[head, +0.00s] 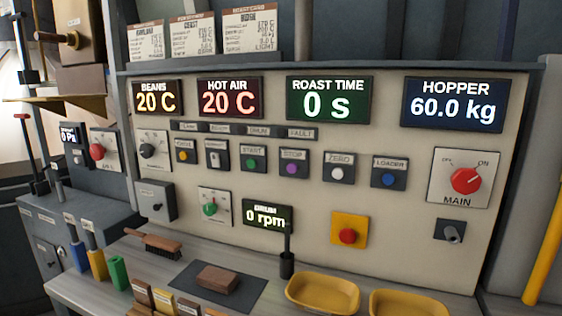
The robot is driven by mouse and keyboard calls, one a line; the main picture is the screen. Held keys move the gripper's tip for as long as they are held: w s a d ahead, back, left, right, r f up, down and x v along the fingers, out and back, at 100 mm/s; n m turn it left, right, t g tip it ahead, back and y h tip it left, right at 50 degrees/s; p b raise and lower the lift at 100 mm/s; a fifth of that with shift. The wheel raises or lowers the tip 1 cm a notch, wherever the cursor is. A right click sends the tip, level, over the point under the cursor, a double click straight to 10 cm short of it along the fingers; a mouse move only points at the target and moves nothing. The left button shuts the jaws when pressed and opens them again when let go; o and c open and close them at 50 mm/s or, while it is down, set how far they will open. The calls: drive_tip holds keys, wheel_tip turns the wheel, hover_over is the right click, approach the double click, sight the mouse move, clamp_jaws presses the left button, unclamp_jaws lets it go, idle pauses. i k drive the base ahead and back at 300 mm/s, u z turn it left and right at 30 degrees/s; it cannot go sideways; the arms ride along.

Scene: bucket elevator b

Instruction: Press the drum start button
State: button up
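A green round button (252,164) on a dark square plate sits in the middle row of the cream control panel (390,225). The label above it appears to read START. A purple button (292,169) labelled STOP is just to its right. Below them, the drum display (267,216) reads 0 rpm, and a green knob (209,209) is to its left. Whether the green button is pressed cannot be told. My gripper is not in view.
A red mushroom button (347,236) on a yellow plate and a red MAIN knob (465,180) are on the panel. The shelf below holds a brush (155,243), a brown block (217,279), an upright black object (287,262) and yellow trays (322,293).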

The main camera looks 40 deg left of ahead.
sight(251, 163)
drive_tip(key=u, duration=0.45)
drive_tip(key=k, duration=1.05)
drive_tip(key=u, duration=0.7)
drive_tip(key=i, duration=0.75)
drive_tip(key=u, duration=0.6)
